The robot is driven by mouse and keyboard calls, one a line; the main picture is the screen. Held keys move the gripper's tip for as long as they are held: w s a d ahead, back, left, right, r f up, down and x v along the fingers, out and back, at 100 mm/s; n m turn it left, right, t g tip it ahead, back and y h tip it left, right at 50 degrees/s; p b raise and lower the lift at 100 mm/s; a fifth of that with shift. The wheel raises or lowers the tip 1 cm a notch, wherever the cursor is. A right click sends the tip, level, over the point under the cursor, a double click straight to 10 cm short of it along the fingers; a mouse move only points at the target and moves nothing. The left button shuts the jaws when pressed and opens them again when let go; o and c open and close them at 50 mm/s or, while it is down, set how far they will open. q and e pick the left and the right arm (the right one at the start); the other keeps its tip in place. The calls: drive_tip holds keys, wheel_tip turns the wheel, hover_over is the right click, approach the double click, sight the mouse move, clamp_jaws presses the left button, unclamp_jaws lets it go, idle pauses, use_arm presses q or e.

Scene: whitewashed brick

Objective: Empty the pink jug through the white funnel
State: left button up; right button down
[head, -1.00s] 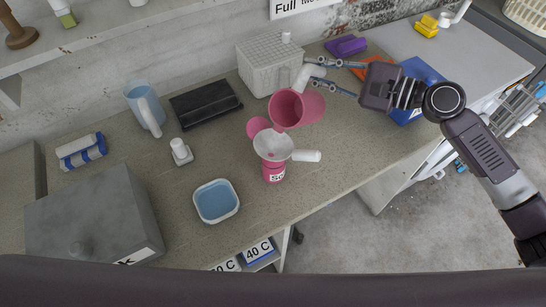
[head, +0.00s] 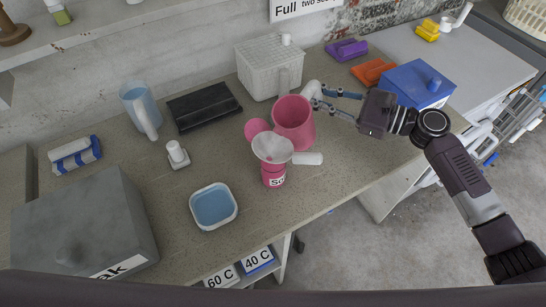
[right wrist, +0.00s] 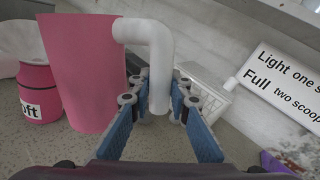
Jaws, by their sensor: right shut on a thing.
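The pink jug (head: 294,125) stands upright just behind and right of the white funnel (head: 272,149). I see only pink inside its mouth; its bottom is hidden. The funnel sits in the mouth of a pink bottle (head: 273,175) with a white label, its white handle pointing right. My right gripper (head: 318,96) is shut on the jug's white handle (right wrist: 159,70), which shows between the fingers in the right wrist view. I cannot tell whether the jug touches the counter. My left gripper is out of view.
A pink round piece (head: 256,127) is behind the funnel. A water-filled tub (head: 232,218), a blue pitcher (head: 133,100) and a grey box (head: 75,225) stand left. A lidded basket (head: 262,78) is behind the jug, a blue box (head: 405,85) right. The counter's front middle is clear.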

idle(0.3)
wheel_tip(320, 180, up, 5)
drive_tip(key=p, duration=0.5)
idle(0.4)
idle(0.5)
